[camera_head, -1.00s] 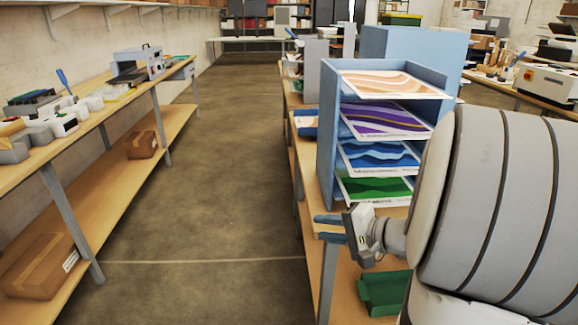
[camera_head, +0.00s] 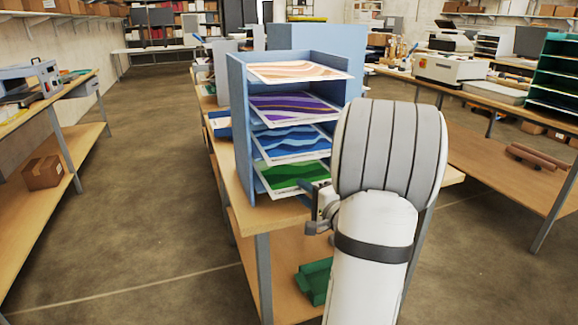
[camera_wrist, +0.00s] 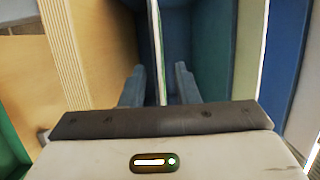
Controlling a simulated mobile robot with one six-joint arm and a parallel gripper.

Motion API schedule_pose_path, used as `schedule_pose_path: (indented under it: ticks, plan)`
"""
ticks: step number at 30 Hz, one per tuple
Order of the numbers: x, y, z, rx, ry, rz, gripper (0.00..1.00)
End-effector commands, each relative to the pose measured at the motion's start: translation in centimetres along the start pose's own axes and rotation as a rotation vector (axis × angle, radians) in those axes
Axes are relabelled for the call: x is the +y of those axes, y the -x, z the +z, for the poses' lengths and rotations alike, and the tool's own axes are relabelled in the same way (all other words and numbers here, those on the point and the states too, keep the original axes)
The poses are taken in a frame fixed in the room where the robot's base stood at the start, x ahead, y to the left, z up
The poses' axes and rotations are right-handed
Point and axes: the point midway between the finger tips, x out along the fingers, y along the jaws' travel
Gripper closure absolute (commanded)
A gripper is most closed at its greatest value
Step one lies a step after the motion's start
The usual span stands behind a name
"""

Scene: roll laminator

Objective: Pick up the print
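The blue sorter (camera_head: 240,125) stands on a wooden table. It holds prints on stacked shelves: orange (camera_head: 300,72), purple (camera_head: 290,107), blue (camera_head: 290,143) and green (camera_head: 290,177) from top to bottom. My gripper (camera_head: 312,192) is at the front right edge of the green print, partly hidden by my arm. In the wrist view my gripper (camera_wrist: 158,88) has its two fingers apart. A thin pale sheet edge (camera_wrist: 157,45) runs between them, with gaps on both sides.
A green tray (camera_head: 315,282) lies on the shelf below the table. A side bench (camera_head: 90,140) with a cardboard box (camera_head: 43,173) stands left, across a clear floor aisle. A bench at right carries a white machine (camera_head: 450,70).

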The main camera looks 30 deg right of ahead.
Motion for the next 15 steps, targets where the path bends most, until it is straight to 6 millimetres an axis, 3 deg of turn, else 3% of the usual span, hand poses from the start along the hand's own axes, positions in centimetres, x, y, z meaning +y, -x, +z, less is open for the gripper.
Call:
schedule_pose_path:
  ticks: [9,15]
  plan:
    - [0.02,-0.84,0.07,-0.001,0.0,0.0,0.72]
    - [0.01,-0.84,0.11,-0.001,0.0,0.0,0.87]
